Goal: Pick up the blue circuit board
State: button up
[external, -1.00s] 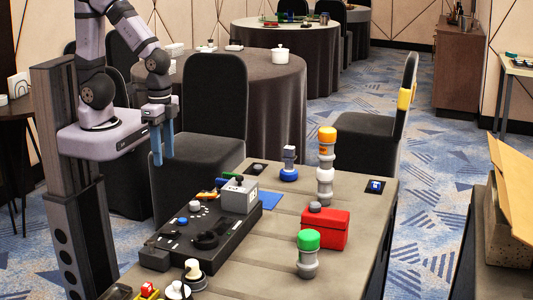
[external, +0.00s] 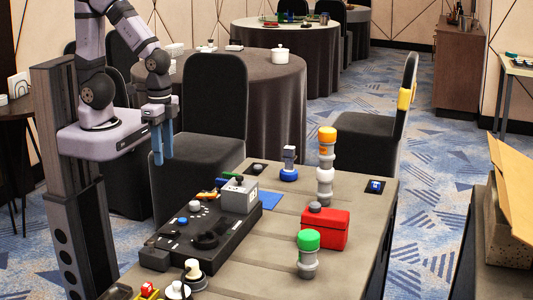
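A flat blue piece (external: 269,201), which looks like the blue circuit board, lies on the grey table just right of the black console. Its left part is hidden behind the console and a grey box, and its surface detail is too small to read. My gripper (external: 163,153) hangs at the left, above and away from the table, with two blue fingers pointing down. The fingers show a narrow gap with nothing between them. The gripper is well to the left of the blue piece and higher than it.
The black console (external: 205,228) carries knobs and a grey box (external: 239,195). A red box (external: 323,229), a green-topped post (external: 308,254), an orange-topped stack (external: 326,165) and a blue-based post (external: 289,165) stand right of it. A small blue item (external: 376,185) sits on a black pad.

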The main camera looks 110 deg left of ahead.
jog(key=n+t+h+b, duration=0.5)
jog(key=n+t, duration=1.3)
jog(key=n, duration=1.4)
send_near(217, 179)
jog(key=shift+y, duration=0.3)
jog(key=w+d+r, duration=0.1)
jog(key=w, duration=0.1)
jog(key=w+d+r, duration=0.1)
jog(key=w, duration=0.1)
jog(key=w+d+r, duration=0.1)
jog(key=w+d, duration=0.1)
jog(key=shift+d+b, duration=0.1)
jog(key=shift+b, duration=0.2)
jog(key=f+n+y, duration=0.1)
jog(key=s+a+f+n+y, duration=0.1)
jog(key=y, duration=0.1)
jog(key=a+f+n+y, duration=0.1)
jog(key=n, duration=0.1)
jog(key=shift+s+a, duration=0.25)
jog(key=shift+w, duration=1.05)
